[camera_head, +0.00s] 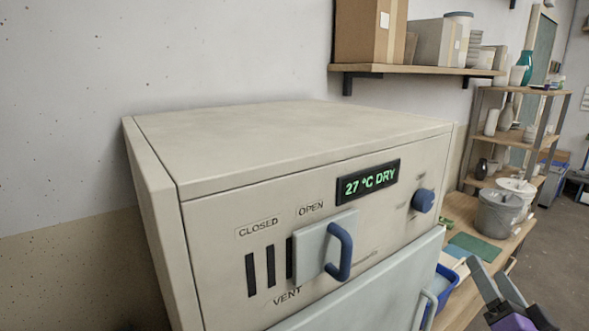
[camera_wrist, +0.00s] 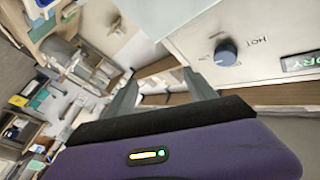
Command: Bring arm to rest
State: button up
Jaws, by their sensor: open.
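My gripper (camera_head: 497,284) shows at the lower right of the head view, in front of the cabinet's right side, with its fingers pointing up. In the wrist view my gripper (camera_wrist: 162,92) has its two grey fingers spread apart, with nothing between them. The cream drying cabinet (camera_head: 300,150) fills the middle of the head view. Its display reads 27 °C DRY. The vent slide with a blue handle (camera_head: 340,252) sits right of the dark vent slots. A blue knob (camera_head: 423,200) is on the cabinet's right; it also shows in the wrist view (camera_wrist: 225,53).
A wooden bench (camera_head: 470,300) right of the cabinet carries a grey bucket (camera_head: 497,214), a green mat (camera_head: 474,248) and a blue bin (camera_head: 446,288). A wall shelf (camera_head: 420,70) holds boxes. A rack (camera_head: 530,135) with pots stands behind. Open floor (camera_head: 560,240) lies at the far right.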

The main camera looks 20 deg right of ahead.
jog(key=s+a+f+n+g+y, duration=0.1)
jog(key=s+a+f+n+y, duration=0.3)
jog(key=s+a, duration=0.9)
jog(key=s+a+f+n+g+y, duration=0.2)
jog(key=s+a+f+n+y, duration=0.2)
jog(key=s+a+f+n, duration=0.3)
jog(key=s+a+f, duration=0.4)
jog(key=s+a, duration=0.2)
jog(key=a, duration=0.4)
jog(key=shift+s, duration=0.1)
